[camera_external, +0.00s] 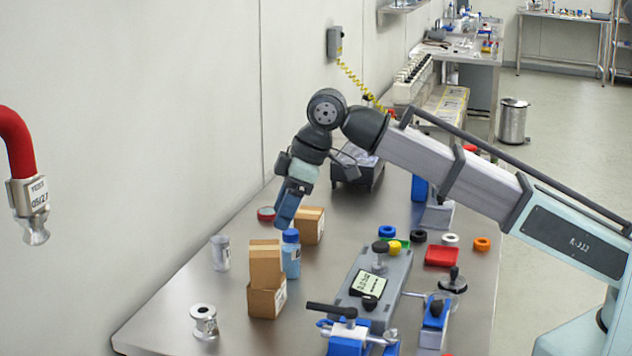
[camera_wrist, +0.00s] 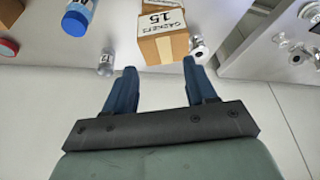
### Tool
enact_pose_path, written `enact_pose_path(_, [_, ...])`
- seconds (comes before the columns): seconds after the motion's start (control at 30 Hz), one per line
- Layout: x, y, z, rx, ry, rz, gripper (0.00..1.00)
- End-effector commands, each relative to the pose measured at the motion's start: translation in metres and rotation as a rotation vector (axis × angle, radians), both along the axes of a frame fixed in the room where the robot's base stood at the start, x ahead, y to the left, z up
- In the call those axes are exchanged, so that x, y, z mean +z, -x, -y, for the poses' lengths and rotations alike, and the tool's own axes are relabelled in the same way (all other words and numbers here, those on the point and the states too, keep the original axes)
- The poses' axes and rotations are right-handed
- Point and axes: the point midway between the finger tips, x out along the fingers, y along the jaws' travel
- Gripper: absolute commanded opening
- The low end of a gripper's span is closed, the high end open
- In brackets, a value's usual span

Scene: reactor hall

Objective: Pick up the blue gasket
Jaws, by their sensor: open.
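The blue gasket (camera_external: 387,232) is a small blue ring lying on the steel table, right of the middle in the external view. A yellow gasket (camera_external: 394,247) and a black gasket (camera_external: 419,236) lie beside it. My gripper (camera_external: 284,222) is above the table to its left, over the cardboard boxes and the blue-capped bottle. In the wrist view my gripper (camera_wrist: 158,75) shows two blue fingers spread apart with nothing between them. A cardboard box labelled gaskets (camera_wrist: 163,35) is beyond the fingertips. The blue gasket is not visible in the wrist view.
Stacked cardboard boxes (camera_external: 266,280) and a blue-capped bottle (camera_external: 291,255) stand below my gripper. A grey device (camera_external: 375,285) with black knobs stands in front of the gaskets. A red tray (camera_external: 441,256), a white gasket (camera_external: 450,240) and an orange gasket (camera_external: 482,243) lie to the right.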

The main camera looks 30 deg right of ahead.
Motion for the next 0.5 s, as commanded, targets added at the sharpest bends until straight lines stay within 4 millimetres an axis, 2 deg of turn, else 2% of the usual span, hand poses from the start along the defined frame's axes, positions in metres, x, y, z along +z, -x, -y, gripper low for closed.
enact_pose_path(0.17, [0.001,-0.043,0.030,-0.071,-0.001,0.001,0.56])
enact_pose_path(0.27, [0.001,-0.075,0.060,-0.129,-0.002,0.003,0.56])
enact_pose_path(0.4, [0.000,-0.113,0.110,-0.213,-0.005,0.005,0.56])
enact_pose_path(0.5, [-0.003,-0.133,0.149,-0.273,-0.008,0.007,0.56])
